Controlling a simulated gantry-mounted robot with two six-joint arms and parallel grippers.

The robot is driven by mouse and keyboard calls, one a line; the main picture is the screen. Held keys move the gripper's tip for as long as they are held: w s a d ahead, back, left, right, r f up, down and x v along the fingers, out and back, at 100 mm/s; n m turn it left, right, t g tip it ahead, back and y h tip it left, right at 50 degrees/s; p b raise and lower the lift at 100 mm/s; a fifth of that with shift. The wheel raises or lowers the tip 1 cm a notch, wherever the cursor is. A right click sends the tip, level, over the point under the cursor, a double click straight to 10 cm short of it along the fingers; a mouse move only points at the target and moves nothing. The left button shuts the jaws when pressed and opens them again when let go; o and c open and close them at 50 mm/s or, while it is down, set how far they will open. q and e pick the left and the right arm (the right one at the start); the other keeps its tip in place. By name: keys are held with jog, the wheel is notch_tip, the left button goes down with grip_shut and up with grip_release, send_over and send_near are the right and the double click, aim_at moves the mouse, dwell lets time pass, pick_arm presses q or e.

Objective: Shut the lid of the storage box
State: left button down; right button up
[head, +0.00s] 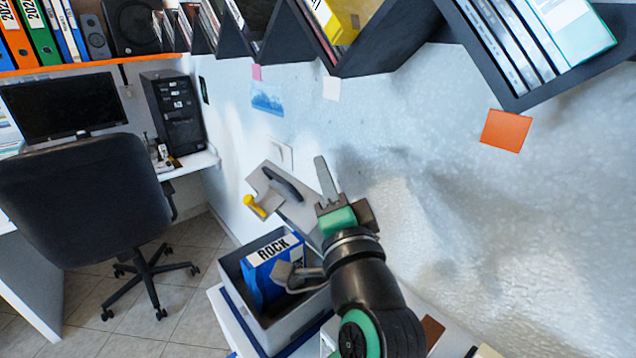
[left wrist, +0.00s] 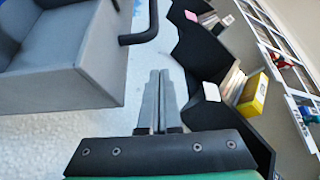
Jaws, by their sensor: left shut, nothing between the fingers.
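The grey storage box (head: 300,322) stands low in the middle of the head view, open at the top. A blue binder marked ROCK (head: 275,262) is inside it. The box's grey lid (head: 298,212) is raised at the wall side, with a dark handle (head: 283,184) on it. My left gripper (head: 320,162) is shut and empty, just right of the lid in the picture. Its arm hides part of the lid and box. In the left wrist view the shut fingers (left wrist: 158,75) point at pale wall, with a grey box-like part (left wrist: 85,75) and dark handle (left wrist: 150,22) at upper left. Contact cannot be told.
Dark zigzag shelves (head: 385,38) with discs hang on the wall above. An orange note (head: 505,130) is on the wall. A yellow piece (head: 255,206) shows beside the lid. An office chair (head: 85,200) and a desk with a computer tower (head: 172,110) are left. Floor between is clear.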

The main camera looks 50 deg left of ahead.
pick_arm(q)
jog(key=shift+w+d+r, duration=0.4)
jog(key=shift+w+d, duration=0.15)
jog(key=shift+d, duration=0.1)
jog(key=f+p+v, duration=0.1)
jog(key=v, duration=0.8)
pick_arm(e)
jog(key=shift+s+d+r+h, duration=0.1)
jog(key=shift+d+r+h, duration=0.05)
jog(key=shift+r, duration=0.3)
jog(key=shift+d+r+h, duration=0.15)
jog(key=shift+r, duration=0.3)
pick_arm(q)
jog(key=shift+a+p, duration=0.1)
jog(key=shift+p, duration=0.2)
